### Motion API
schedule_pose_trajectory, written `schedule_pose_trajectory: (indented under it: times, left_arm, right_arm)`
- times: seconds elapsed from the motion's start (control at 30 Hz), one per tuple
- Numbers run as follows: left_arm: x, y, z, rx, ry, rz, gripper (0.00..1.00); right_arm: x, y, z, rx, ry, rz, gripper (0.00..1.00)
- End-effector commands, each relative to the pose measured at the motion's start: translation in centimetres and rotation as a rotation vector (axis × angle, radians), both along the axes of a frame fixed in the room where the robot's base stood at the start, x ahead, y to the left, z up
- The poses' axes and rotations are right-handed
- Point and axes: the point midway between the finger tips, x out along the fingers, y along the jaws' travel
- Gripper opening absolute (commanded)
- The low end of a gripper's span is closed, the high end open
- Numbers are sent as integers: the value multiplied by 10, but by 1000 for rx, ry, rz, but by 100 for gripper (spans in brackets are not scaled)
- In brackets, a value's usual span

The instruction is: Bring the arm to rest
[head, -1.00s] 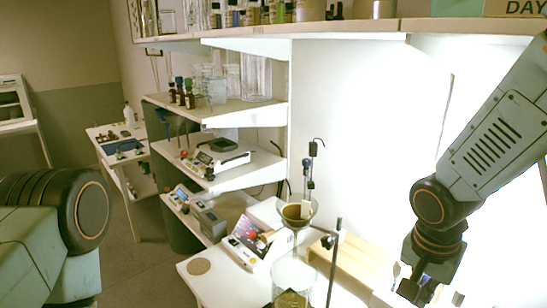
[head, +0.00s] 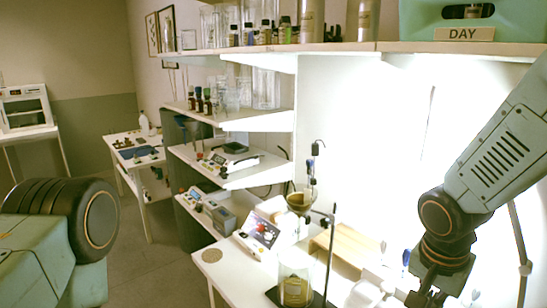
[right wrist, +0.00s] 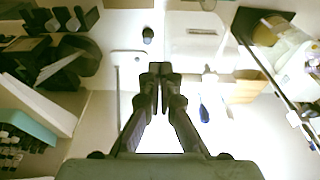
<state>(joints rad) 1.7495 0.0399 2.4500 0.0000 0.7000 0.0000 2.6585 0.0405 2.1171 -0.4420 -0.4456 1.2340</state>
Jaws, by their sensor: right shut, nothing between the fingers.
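My right arm comes in from the right edge of the head view and hangs bent downward. Its gripper (head: 430,298) is at the bottom edge, partly cut off, above the white bench at lower right. In the right wrist view the two dark fingers (right wrist: 160,72) are together at the tips, with nothing between them. My left arm shows only as a thick pale-green and black joint at the lower left of the head view. Its gripper is out of the picture.
A stand with a funnel (head: 300,202) and a glass vessel (head: 296,285) are left of my right gripper. A wooden box (head: 345,252) stands behind. Above is a long shelf (head: 340,48) with bottles and a green bin (head: 420,20) marked DAY. Floor is open at left.

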Motion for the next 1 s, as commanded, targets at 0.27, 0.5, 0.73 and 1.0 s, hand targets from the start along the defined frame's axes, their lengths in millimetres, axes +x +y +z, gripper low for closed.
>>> schedule_pose_trajectory:
  times: [0.27, 0.5, 0.73, 1.0]
  left_arm:
    - [0, 0, 0, 0, -1, 0, 50]
    - [0, 0, -1, 0, -1, 0, 50]
    - [0, 0, -31, 0, -1, 0, 50]
    - [0, 0, -90, 0, 0, 0, 50]
  right_arm:
    - [17, 7, 1, 9, -47, 142, 0]
    - [40, 26, 0, 32, -176, 360, 0]
    - [36, 46, -72, 31, -275, 601, 0]
    - [-19, 49, -216, -17, -255, 793, 0]
